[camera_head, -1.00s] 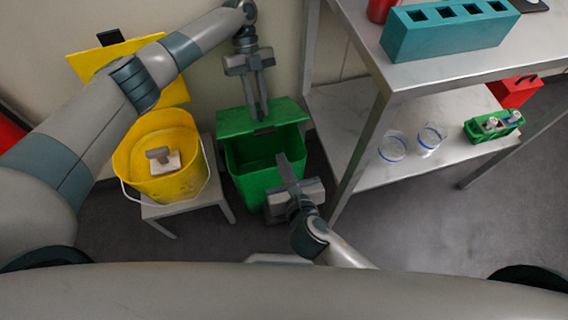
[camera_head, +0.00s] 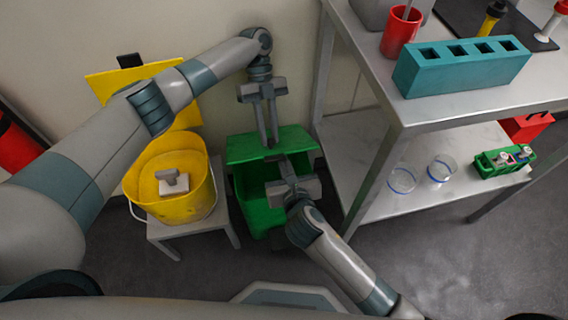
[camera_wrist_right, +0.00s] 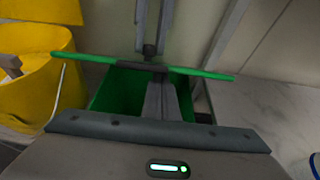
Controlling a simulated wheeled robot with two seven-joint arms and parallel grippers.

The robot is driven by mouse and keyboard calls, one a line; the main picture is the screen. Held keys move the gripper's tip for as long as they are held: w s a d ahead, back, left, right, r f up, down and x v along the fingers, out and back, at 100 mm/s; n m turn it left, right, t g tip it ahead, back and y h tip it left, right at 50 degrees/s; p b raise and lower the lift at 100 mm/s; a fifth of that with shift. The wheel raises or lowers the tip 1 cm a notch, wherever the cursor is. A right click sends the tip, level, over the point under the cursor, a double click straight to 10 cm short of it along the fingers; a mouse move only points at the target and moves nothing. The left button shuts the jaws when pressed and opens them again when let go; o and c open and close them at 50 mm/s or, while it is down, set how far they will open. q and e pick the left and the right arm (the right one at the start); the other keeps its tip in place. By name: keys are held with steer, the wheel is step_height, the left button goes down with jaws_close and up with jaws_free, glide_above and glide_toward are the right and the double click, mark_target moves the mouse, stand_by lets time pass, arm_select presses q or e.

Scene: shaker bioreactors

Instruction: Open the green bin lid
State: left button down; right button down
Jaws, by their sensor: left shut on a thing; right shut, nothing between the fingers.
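The green bin (camera_head: 254,215) stands on the floor between the yellow bucket's stool and the shelf. Its green lid (camera_head: 245,147) is raised at the back, and the dark opening shows below it. In the right wrist view the lid (camera_wrist_right: 205,73) appears nearly edge-on above the bin (camera_wrist_right: 118,92). My left gripper (camera_head: 271,143) reaches down from above and is shut on the lid's front part, around its dark handle. My right gripper (camera_head: 283,160) is shut and empty, over the bin opening just below the lid; its fingers also show in the right wrist view (camera_wrist_right: 161,95).
A yellow bucket (camera_head: 148,205) with a pale block in it stands on a small stool (camera_head: 190,233) at left. A metal shelf (camera_head: 372,200) stands close at right, holding a teal rack (camera_head: 460,68), clear dishes and a green caddy (camera_head: 503,163).

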arm_select(q)
steer(key=shift+f, duration=0.1)
arm_select(e)
steer(key=shift+w+a+r, duration=0.15)
steer(key=shift+w+r, duration=0.3)
steer(key=shift+r, duration=0.5)
arm_select(q)
steer(key=c, duration=1.6)
jaws_free()
steer(key=shift+s, duration=0.1)
arm_select(e)
steer(key=shift+w, duration=0.1)
arm_select(q)
steer(key=shift+f, duration=0.1)
steer(key=shift+r, duration=0.2)
steer(key=shift+r, duration=0.25)
step_height(320, 180, up, 10)
steer(key=shift+f, duration=0.25)
arm_select(e)
steer(key=shift+s+f, duration=0.2)
steer(key=shift+f, duration=0.15)
arm_select(q)
steer(key=shift+d, duration=0.1)
